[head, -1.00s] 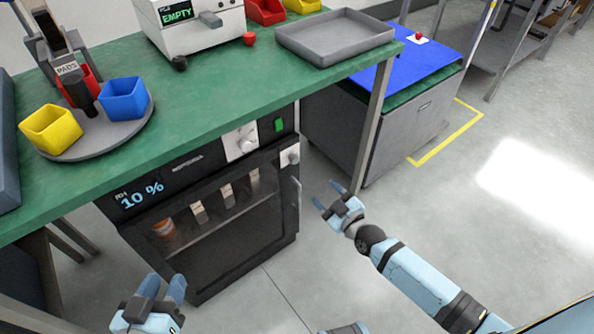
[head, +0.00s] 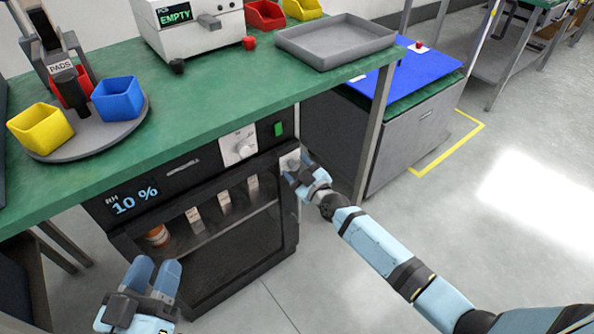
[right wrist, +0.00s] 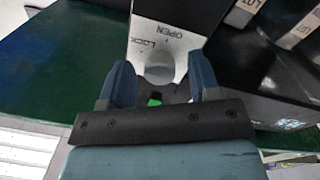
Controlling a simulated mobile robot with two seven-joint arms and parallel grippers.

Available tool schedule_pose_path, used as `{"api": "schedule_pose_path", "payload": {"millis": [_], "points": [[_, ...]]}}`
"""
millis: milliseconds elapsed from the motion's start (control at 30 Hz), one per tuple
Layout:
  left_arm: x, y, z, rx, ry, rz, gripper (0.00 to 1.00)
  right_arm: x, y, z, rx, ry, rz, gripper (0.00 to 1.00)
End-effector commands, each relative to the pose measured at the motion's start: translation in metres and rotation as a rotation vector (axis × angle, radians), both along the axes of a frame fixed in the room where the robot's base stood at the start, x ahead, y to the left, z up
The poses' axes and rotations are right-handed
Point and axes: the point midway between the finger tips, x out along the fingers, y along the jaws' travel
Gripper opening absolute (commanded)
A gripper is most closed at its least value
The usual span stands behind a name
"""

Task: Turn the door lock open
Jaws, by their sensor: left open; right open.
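The door lock is a pale plate with a round knob at the upper right corner of the dark cabinet's glass door (head: 235,255). In the right wrist view the lock knob (right wrist: 158,66) shows between my right fingers, with LOCK and OPEN printed on the plate. My right gripper (head: 296,172) is open, at the lock, with a finger on each side of the knob; whether they touch it I cannot tell. My left gripper (head: 155,275) is open and empty, low in front of the cabinet's left part.
The cabinet stands under a green bench (head: 215,95) whose edge overhangs it. A bench leg (head: 371,135) is just right of my right gripper. A grey tray (head: 335,42) and blue bin (head: 118,97) sit on top. Open floor lies to the right.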

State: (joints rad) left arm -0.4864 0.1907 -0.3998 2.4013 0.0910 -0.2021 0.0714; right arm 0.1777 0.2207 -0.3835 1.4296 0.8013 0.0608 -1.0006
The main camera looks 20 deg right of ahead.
Motion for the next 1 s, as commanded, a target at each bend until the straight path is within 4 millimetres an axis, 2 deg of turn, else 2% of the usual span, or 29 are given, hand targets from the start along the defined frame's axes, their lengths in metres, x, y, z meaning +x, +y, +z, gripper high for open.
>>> {"api": "schedule_pose_path", "payload": {"millis": [267, 367, 500, 767, 1000], "points": [[-0.0003, -0.0003, 0.0014, -0.003, -0.005, -0.002, 0.43, 0.0019, 0.0008, 0.0001, 0.000, 0.000, 0.000, 0.57], [-0.0004, -0.0002, 0.0013, -0.002, -0.005, -0.002, 0.43, 0.0018, 0.0007, 0.0001, 0.000, 0.000, 0.000, 0.38], [-0.0004, -0.0002, 0.0012, -0.002, -0.004, -0.002, 0.43, 0.0017, 0.0007, 0.0001, 0.000, 0.000, 0.000, 0.08], [-0.0002, -0.0002, 0.0017, 0.000, -0.003, -0.001, 0.43, 0.0016, 0.0006, 0.0005, 0.014, 0.005, 0.000, 0.08], [0.0014, 0.0013, -0.0032, 0.023, 0.026, 0.004, 0.43, 0.0016, 0.0007, 0.0016, 0.110, 0.040, 0.000, 0.08]]}}
